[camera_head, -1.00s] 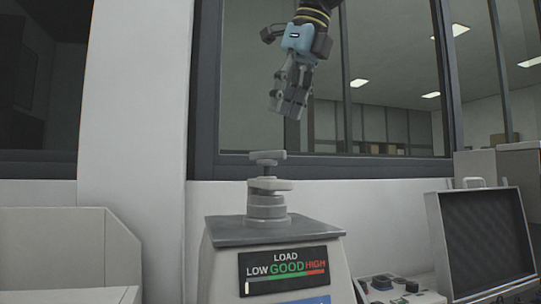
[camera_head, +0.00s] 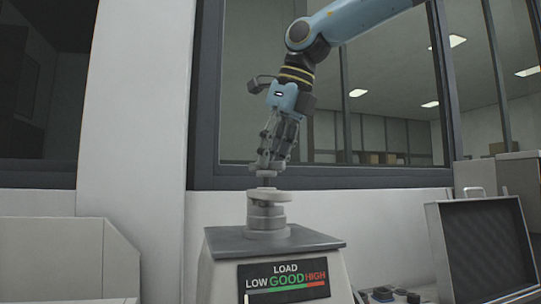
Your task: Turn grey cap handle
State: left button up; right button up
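The grey cap (camera_head: 268,213) with its handle (camera_head: 266,174) stands on top of the mounting press (camera_head: 232,240) in the middle of the view. My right gripper (camera_head: 268,164) comes down from above, its fingers pointing down at the handle. The fingertips overlap the top of the handle and hide most of its crossbar. I cannot tell whether they are closed on it. My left gripper is not in view.
The press front has a load sign (camera_head: 287,277) marked LOW, GOOD and HIGH, with a white mark at the low end. An open black-lined case (camera_head: 484,245) stands at right. A window frame and wall are behind the press.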

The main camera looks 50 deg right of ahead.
grip_shut()
jog(key=shift+r+n+p, duration=0.1)
jog(key=shift+n+p, duration=0.6)
jog(key=shift+p, duration=0.15)
jog(key=n+y+p, duration=0.1)
jog(key=n+p, duration=0.1)
jog(key=p, duration=0.1)
jog(key=n+g+y+p, duration=0.1)
jog(key=n+p, duration=0.2)
jog(key=shift+d+n+p, duration=0.2)
jog(key=shift+n+p, duration=0.1)
jog(key=shift+p, duration=0.05)
jog(key=shift+w+n+g+y+p, duration=0.1)
jog(key=shift+n+g+y+p, duration=0.4)
jog(key=shift+n+p, duration=0.5)
jog(key=shift+f+n, duration=0.2)
jog(key=shift+n, duration=0.2)
jog(key=o, duration=0.6)
grip_release()
jog(key=shift+w, duration=0.1)
